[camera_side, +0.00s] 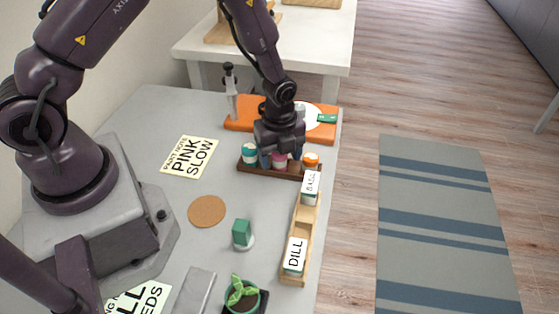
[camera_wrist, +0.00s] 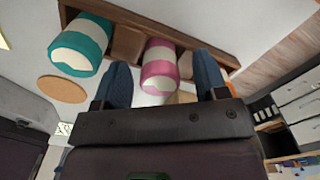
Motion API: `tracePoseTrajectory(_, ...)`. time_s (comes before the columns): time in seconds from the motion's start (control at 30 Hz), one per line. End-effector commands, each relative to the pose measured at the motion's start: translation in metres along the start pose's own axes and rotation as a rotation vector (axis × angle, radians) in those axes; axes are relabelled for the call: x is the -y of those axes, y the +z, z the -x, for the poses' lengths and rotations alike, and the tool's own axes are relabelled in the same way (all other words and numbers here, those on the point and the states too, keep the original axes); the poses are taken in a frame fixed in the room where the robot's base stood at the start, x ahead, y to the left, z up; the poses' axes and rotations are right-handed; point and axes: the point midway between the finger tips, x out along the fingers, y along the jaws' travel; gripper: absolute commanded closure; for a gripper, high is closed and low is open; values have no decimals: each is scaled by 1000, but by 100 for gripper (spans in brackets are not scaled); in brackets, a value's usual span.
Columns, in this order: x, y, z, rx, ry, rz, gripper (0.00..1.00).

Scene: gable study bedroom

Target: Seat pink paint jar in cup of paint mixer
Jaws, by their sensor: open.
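The pink paint jar (camera_wrist: 160,66), with a pink and white body, sits in a dark wooden rack (camera_side: 252,170). In the side view the pink jar (camera_side: 279,161) is partly hidden by my gripper (camera_side: 279,154), which is over the rack. In the wrist view my gripper (camera_wrist: 162,62) is open, with one blue finger on each side of the pink jar; I cannot tell whether they touch it. An orange base (camera_side: 239,123) with a grey upright post (camera_side: 231,95) and a white disc (camera_side: 312,117), seemingly the paint mixer, stands behind the rack. Its cup cannot be made out.
A wooden tray (camera_side: 299,226) with labelled packets, a green block (camera_side: 242,232), a cork disc (camera_side: 207,211) and a potted seedling (camera_side: 242,295) stand nearer. A "PINK SLOW" note (camera_side: 188,156) lies left.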

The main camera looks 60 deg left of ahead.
Motion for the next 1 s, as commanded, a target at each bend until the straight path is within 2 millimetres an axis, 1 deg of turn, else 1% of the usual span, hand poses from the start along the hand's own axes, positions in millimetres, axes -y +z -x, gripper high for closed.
tracePoseTrajectory(0.07,0,0,0,0,0,0,34)
tracePoseTrajectory(0.17,0,0,0,0,0,0,54)
tracePoseTrajectory(0.2,0,0,0,0,0,0,64)
tracePoseTrajectory(0.27,0,0,0,0,0,0,77)
tracePoseTrajectory(0.3,0,0,0,0,0,0,86)
tracePoseTrajectory(0.33,0,0,0,0,0,0,89)
tracePoseTrajectory(0.6,0,0,1,0,-1,0,89)
tracePoseTrajectory(0.73,1,0,7,-1,-2,1,89)
tracePoseTrajectory(0.87,1,0,23,-1,-4,1,89)
tracePoseTrajectory(0.93,0,0,36,0,-5,0,89)
tracePoseTrajectory(1.0,-12,-2,48,0,-3,1,89)
